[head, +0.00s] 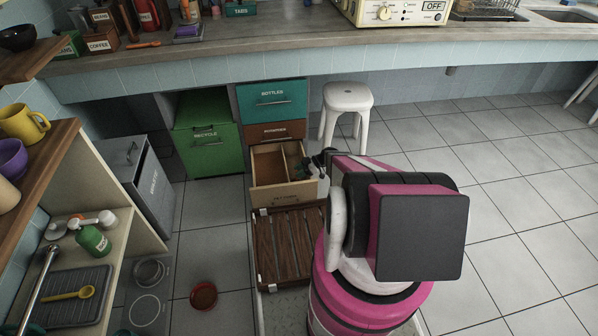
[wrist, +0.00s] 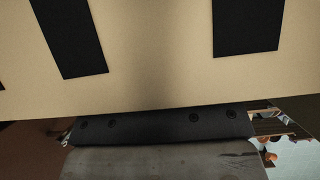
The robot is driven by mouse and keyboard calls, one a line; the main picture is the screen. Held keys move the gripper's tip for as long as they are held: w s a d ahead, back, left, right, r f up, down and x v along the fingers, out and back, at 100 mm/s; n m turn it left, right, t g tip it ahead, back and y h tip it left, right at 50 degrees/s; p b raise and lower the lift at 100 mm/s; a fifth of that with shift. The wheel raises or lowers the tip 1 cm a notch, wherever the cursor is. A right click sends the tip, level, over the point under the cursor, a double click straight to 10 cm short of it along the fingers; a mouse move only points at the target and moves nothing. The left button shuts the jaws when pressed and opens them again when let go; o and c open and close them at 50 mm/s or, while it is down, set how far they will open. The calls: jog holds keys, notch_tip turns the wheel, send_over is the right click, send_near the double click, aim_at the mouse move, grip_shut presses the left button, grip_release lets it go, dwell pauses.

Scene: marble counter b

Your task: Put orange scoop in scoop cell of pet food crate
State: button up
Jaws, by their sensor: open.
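A small orange utensil (head: 143,44), which may be the orange scoop, lies on the counter at the far left, in front of the labelled boxes. An open drawer (head: 284,199) under the counter has a wooden interior with a divider; its front label is too small to read surely, so I cannot tell whether it is the pet food crate. My gripper (head: 323,162) is open at the drawer's right side, partly hidden by my arm. The wrist view is filled by a beige surface with dark strips and a dark bar; no scoop shows there.
A white stool (head: 347,97) stands behind my gripper. A green recycle bin (head: 208,137) and a grey bin (head: 146,183) are left of the drawer. A slatted wooden piece (head: 286,246) sits below it. A red bowl (head: 204,295) is on the floor.

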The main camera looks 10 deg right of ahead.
jog(key=v, duration=1)
jog(key=s+a+r+m+h, duration=0.3)
jog(key=s+r+m, duration=0.3)
jog(key=r, duration=0.4)
jog(key=s+a+r+m+h, duration=0.2)
jog(key=s+r+m+h, duration=0.3)
jog(key=s+r, duration=0.3)
jog(key=s+a+r+m+h, duration=0.3)
jog(key=s+r+m, duration=0.4)
jog(key=r, duration=0.6)
jog(key=shift+s+a+h, duration=0.15)
jog(key=shift+a+h, duration=0.15)
jog(key=shift+h, duration=0.3)
jog(key=shift+r, duration=0.1)
